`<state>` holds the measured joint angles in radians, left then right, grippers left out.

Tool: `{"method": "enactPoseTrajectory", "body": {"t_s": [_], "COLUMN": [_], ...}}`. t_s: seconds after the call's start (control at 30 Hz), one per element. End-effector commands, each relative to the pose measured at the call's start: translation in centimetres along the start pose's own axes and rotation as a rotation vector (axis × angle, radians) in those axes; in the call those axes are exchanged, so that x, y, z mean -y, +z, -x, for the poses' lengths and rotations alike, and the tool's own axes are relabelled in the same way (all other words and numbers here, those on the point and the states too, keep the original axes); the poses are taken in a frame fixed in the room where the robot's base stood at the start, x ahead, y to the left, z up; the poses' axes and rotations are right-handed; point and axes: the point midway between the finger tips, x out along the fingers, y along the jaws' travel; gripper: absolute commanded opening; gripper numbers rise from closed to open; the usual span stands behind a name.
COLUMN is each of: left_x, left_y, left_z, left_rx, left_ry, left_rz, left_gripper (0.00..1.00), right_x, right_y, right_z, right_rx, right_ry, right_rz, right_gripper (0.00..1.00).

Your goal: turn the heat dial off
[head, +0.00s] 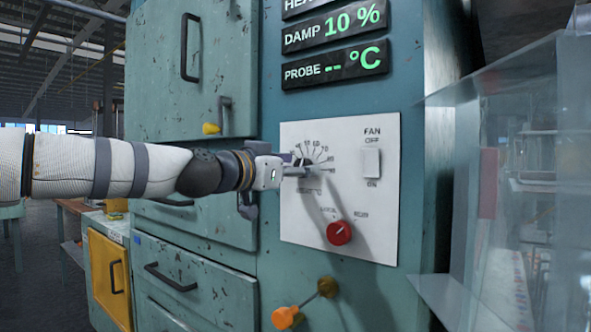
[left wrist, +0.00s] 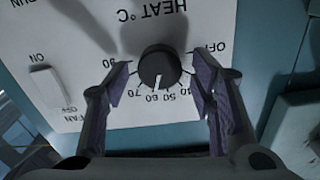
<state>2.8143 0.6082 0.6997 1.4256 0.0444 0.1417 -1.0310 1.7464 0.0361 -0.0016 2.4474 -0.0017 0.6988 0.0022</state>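The heat dial (left wrist: 158,68) is a round black knob on a white panel (left wrist: 75,85), seen upside down in the left wrist view. Its white pointer line points at about 60 on the scale. The OFF mark stands at the other side of the scale from 90. My left gripper (left wrist: 160,88) is open, with one purple-padded finger on each side of the dial and a gap visible at both. In the head view my left gripper (head: 300,170) is at the panel and hides most of the dial. My right gripper is not in view.
A red knob (head: 339,232) sits below the dial, and a white fan switch (head: 371,163) to its right. Displays above read DAMP 10 % (head: 334,28) and PROBE -- °C. An orange-handled lever (head: 286,317) sticks out below. A clear panel (head: 520,180) stands at right.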

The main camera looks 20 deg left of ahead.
Motion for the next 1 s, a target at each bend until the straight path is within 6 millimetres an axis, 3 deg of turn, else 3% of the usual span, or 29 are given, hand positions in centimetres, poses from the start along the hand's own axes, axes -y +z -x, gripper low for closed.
{"method": "enactPoseTrajectory", "body": {"t_s": [0.03,0.17,0.57,1.0], "left_x": [0.0,0.0,0.0,0.1], "left_y": [0.0,0.0,-0.1,-0.2], "left_z": [0.0,0.0,0.1,0.1], "left_rx": [0.000,0.000,0.000,0.000], "left_ry": [0.000,0.000,0.000,0.001], "left_rz": [0.000,0.000,0.063,0.430], "left_gripper": [0.34,0.06,0.06,0.06], "right_x": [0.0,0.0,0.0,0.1], "right_y": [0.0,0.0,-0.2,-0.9], "right_z": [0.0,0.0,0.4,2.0], "right_rx": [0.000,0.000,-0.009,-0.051], "right_ry": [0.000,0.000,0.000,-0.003], "right_rz": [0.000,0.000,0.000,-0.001], "right_gripper": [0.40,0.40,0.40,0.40]}}
